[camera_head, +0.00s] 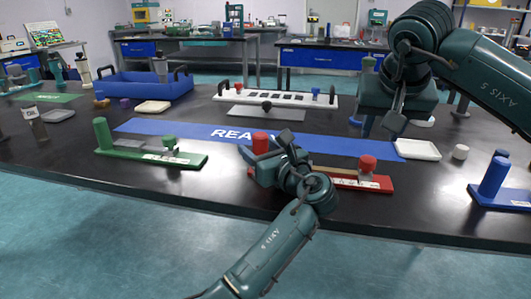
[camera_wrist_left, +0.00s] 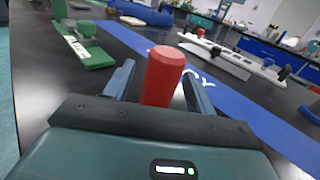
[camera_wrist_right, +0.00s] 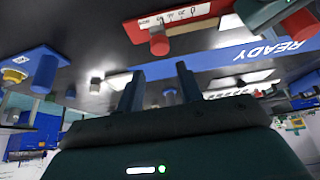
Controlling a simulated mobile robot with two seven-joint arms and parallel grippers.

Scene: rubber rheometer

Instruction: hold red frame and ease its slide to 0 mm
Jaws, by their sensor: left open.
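The red frame (camera_head: 380,184) lies on the black bench near its front edge. Its red post (camera_head: 260,140) stands at the left end, and a red knob (camera_head: 367,162) sits on the slide to the right. My left gripper (camera_head: 272,146) is open at the post; in the left wrist view the post (camera_wrist_left: 163,75) stands between the spread fingers, and contact is unclear. My arm hides the frame's middle. The right wrist view shows the knob (camera_wrist_right: 159,43) and scale beyond my right gripper (camera_wrist_right: 160,82), which is open, empty and raised above the bench (camera_head: 385,108). The slide's reading is illegible.
A green frame (camera_head: 150,154) stands left and a blue frame (camera_head: 493,185) right. Behind are the blue READY mat (camera_head: 170,129), a white slotted rack (camera_head: 275,97), a white tray (camera_head: 417,149) and a blue crate (camera_head: 145,88).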

